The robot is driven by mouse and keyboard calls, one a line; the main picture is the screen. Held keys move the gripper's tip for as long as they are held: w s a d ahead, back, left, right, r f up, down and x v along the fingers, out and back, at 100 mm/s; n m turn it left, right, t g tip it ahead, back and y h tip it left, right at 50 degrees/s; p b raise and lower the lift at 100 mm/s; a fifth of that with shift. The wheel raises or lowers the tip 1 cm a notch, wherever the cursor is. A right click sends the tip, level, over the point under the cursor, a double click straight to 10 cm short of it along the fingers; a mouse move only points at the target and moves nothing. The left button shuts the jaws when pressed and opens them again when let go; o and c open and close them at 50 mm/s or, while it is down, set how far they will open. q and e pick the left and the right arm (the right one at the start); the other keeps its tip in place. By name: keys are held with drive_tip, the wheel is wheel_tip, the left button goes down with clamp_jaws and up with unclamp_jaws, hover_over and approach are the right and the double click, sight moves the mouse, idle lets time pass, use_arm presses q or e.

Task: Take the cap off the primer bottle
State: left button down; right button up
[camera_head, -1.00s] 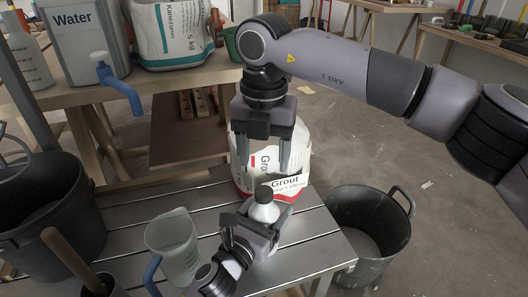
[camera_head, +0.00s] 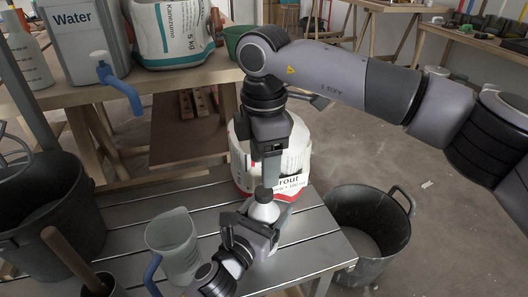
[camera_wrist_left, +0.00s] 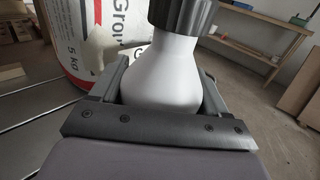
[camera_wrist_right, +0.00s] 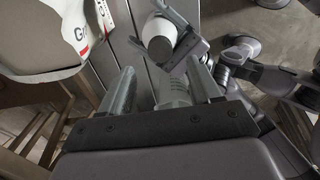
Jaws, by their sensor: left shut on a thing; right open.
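The primer bottle (camera_head: 263,212) is white with a dark cap (camera_head: 264,194) and stands upright over the slatted metal table. In the left wrist view, the white bottle body (camera_wrist_left: 163,78) sits between the fingers and the ribbed dark cap (camera_wrist_left: 184,14) is on its top. My left gripper (camera_head: 258,216) is shut on the bottle body, below the cap. My right gripper (camera_head: 271,180) points down just above the cap, open and empty. In the right wrist view, the cap (camera_wrist_right: 160,47) lies beyond the open fingers, apart from them.
A grout bag (camera_head: 243,172) stands close behind the bottle. A clear jug (camera_head: 172,242) is left of the left gripper. A dark bucket (camera_head: 368,234) stands right of the table, and another (camera_head: 50,225) at left. A water container (camera_head: 85,40) is on the back bench.

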sight(264, 191)
wheel_tip(264, 191, down, 6)
drive_tip(key=shift+f, duration=0.25)
